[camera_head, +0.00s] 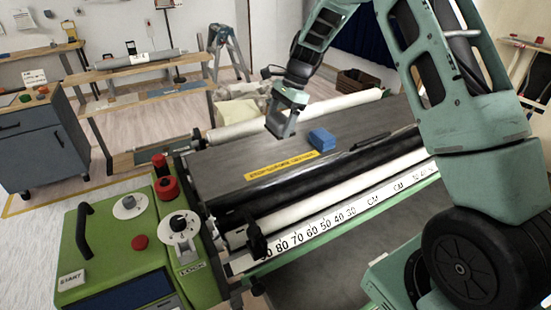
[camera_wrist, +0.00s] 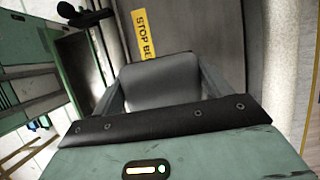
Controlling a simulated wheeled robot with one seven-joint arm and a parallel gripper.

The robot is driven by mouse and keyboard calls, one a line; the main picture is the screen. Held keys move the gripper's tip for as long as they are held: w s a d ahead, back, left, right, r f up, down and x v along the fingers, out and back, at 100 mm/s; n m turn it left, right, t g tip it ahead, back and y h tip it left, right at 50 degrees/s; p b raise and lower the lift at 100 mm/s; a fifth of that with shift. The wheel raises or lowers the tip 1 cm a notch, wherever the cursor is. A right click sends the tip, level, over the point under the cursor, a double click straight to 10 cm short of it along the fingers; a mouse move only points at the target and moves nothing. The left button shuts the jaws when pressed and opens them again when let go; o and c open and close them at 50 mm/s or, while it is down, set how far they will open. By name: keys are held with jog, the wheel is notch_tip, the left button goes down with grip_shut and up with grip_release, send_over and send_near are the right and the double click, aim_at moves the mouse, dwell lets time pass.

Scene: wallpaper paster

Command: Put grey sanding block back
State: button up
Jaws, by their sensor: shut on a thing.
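My gripper (camera_head: 283,122) is above the dark flat top of the machine (camera_head: 225,165), near its far side. In the wrist view my gripper (camera_wrist: 160,85) is shut on the grey sanding block (camera_wrist: 162,78), which sits between the two fingers and fills the gap. In the head view the block is mostly hidden by the fingers. The gap between the block and the machine top is hard to judge. No marked spot for the block can be made out.
A blue block (camera_head: 321,139) lies on the machine top, right of my gripper. A yellow label (camera_head: 282,166) is on that top. A white roller (camera_head: 300,113) runs along the far side. A green control box (camera_head: 125,240) stands at front left. Wooden benches (camera_head: 140,65) stand behind.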

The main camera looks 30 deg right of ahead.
jog(key=p, duration=0.3)
send_near(275, 160)
jog(key=x, duration=0.5)
jog(key=shift+s+a, duration=0.15)
jog(key=shift+a, duration=0.15)
jog(key=shift+f, duration=0.2)
jog(key=shift+f, duration=0.4)
jog(key=o, duration=1)
jog(key=shift+r, duration=0.15)
jog(key=b+v, duration=0.5)
jog(key=v, duration=1.2)
jog(key=shift+d+r, duration=0.1)
jog(key=shift+r, duration=0.15)
